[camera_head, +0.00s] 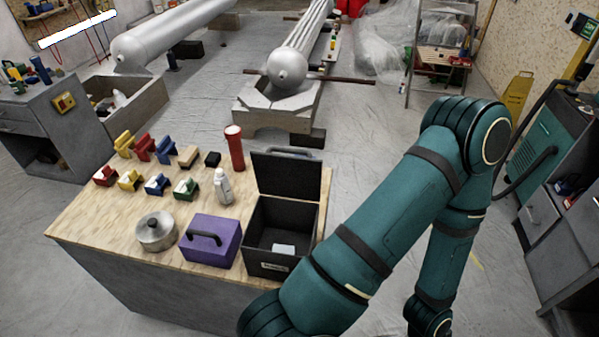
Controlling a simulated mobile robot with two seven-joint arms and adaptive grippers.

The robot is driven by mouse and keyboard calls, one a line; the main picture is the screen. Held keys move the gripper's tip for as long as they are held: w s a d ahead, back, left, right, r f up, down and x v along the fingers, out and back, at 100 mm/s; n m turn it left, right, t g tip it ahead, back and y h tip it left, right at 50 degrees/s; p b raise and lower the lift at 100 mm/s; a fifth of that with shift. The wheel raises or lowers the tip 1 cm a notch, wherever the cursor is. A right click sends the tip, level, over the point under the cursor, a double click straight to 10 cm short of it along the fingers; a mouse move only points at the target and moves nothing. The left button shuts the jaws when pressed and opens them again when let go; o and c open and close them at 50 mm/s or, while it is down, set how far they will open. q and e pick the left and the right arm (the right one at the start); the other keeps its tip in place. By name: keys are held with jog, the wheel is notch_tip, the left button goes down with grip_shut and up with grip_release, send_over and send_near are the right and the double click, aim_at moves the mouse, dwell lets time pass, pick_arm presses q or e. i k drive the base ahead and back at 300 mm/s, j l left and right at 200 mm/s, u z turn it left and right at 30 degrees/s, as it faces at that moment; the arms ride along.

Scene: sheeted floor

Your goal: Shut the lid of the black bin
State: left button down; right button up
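The black bin (253,254) stands near the right end of the wooden-topped workbench. Its lid (284,176) is open, standing upright at the back with a handle along its top edge. A small pale item (284,249) lies inside the bin. My teal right arm comes up from the bottom, bends at the upper right, and hangs down to the right of the bench, apart from the lid. Its gripper is out of the picture. My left arm and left gripper do not show.
A purple box (211,243) with a dark handle stands directly left of the bin, beside a metal pot (155,232). A white bottle (223,188), a red cylinder (235,148) and several coloured blocks (130,180) stand farther left and back. The bench (90,225) is bare at its front left.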

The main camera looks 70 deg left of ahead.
aim_at(298, 178)
jog(key=i+l, duration=0.1)
jog(key=i, duration=0.55)
jog(key=i+l+u, duration=0.1)
jog(key=i, duration=0.55)
jog(key=i+j+u, duration=0.1)
jog(key=i+u, duration=0.15)
jog(key=u, duration=0.2)
jog(key=i+u, duration=0.2)
jog(key=u, duration=0.25)
jog(key=i+u, duration=0.25)
jog(key=u, duration=0.2)
jog(key=i+j+u, duration=0.1)
jog(key=i+u, duration=0.55)
jog(key=i+l+u, duration=0.15)
jog(key=i+u, duration=0.2)
jog(key=i, duration=0.15)
jog(key=i+u, duration=0.15)
jog(key=u, duration=2.8)
